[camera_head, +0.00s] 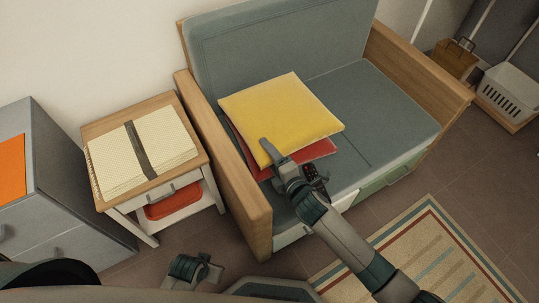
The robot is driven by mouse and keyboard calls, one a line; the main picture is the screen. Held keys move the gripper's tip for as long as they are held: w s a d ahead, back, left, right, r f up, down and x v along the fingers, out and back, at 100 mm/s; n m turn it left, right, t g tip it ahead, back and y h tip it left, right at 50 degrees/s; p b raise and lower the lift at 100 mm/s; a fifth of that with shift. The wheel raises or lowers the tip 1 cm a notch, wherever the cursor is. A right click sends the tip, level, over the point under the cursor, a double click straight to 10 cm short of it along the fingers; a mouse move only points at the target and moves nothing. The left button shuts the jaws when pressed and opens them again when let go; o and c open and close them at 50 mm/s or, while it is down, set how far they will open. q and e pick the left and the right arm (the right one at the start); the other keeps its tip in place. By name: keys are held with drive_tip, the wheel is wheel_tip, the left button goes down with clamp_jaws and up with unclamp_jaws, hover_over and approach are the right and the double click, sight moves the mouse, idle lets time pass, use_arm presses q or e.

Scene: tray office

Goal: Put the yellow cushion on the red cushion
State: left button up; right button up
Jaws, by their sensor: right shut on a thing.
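The yellow cushion (282,112) is over the left part of the grey-blue sofa seat, lying nearly flat. The red cushion (318,150) is beneath it, with its right front corner and a strip along the left showing; the rest is hidden. I cannot tell whether the two cushions touch all over. My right gripper (272,154) is shut on the front edge of the yellow cushion, one finger lying over its top. My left gripper (196,269) is low at the bottom of the view, away from the sofa, and its jaw opening is unclear.
The sofa (395,105) has wooden armrests; its right seat is clear. A dark remote (316,182) lies at the seat front, beside my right gripper. A side table (190,112) with a strapped pale item stands left. A striped rug (425,240) lies in front.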

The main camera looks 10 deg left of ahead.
drive_tip(key=o, duration=1.2)
drive_tip(key=shift+f, duration=0.15)
drive_tip(key=shift+o, duration=1.2)
use_arm(q)
drive_tip(key=shift+w+f, duration=0.1)
use_arm(e)
drive_tip(key=shift+s+d, duration=0.1)
drive_tip(key=shift+s+d+r, duration=0.2)
drive_tip(key=shift+s+d, duration=0.1)
drive_tip(key=shift+s, duration=0.15)
use_arm(q)
drive_tip(key=shift+a+f+p, duration=0.1)
drive_tip(key=shift+f+p, duration=0.2)
drive_tip(key=shift+f, duration=0.55)
use_arm(e)
drive_tip(key=v, duration=1)
drive_tip(key=shift+s+d+r, duration=0.2)
drive_tip(key=shift+s, duration=0.05)
use_arm(q)
drive_tip(key=shift+s, duration=0.25)
